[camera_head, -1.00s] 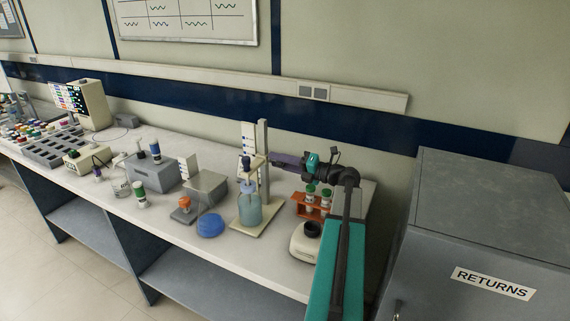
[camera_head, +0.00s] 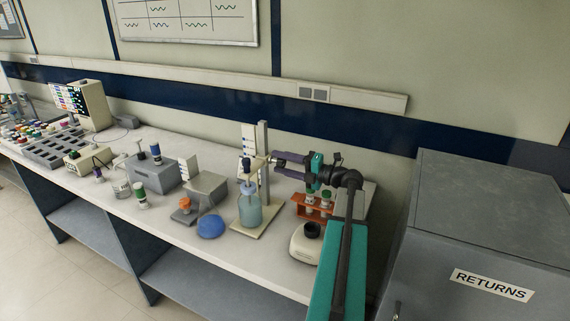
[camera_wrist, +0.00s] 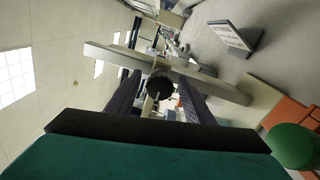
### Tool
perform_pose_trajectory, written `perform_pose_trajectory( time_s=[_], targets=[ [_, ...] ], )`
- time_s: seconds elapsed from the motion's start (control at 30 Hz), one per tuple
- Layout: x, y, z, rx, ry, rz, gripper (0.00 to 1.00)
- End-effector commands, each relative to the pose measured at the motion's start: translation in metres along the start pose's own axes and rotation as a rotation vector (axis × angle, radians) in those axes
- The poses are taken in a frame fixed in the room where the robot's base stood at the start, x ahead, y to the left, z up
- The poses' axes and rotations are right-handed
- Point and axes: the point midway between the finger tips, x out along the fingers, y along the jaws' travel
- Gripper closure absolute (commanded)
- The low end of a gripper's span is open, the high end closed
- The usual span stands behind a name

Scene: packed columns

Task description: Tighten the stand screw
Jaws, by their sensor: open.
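The stand (camera_head: 264,150) is a pale upright post on a flat base, with a clamp arm near mid-height. A bottle of teal liquid (camera_head: 249,210) with a blue-grey top stands on the base. My gripper (camera_head: 277,164) is at the right side of the post, level with the clamp. In the wrist view, the dark round screw knob (camera_wrist: 159,86) sits on the pale clamp bar. My gripper (camera_wrist: 160,95) is open, with its dark fingers on either side of the knob. I cannot tell whether they touch it.
An orange rack (camera_head: 311,212) with green-capped vials stands under my arm. A white device (camera_head: 303,243) with a dark top is in front of it. A blue round object (camera_head: 210,227) and grey boxes (camera_head: 205,190) lie to the left. The grey RETURNS cabinet (camera_head: 480,220) is at right.

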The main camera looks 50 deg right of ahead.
Motion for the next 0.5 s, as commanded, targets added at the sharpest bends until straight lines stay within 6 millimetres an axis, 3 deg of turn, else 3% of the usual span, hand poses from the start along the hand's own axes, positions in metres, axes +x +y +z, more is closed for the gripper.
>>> perform_pose_trajectory(
  time_s=[0.5],
  targets=[
    [-0.035,0.002,0.0,0.0,-0.001,0.0,0.53]
  ],
)
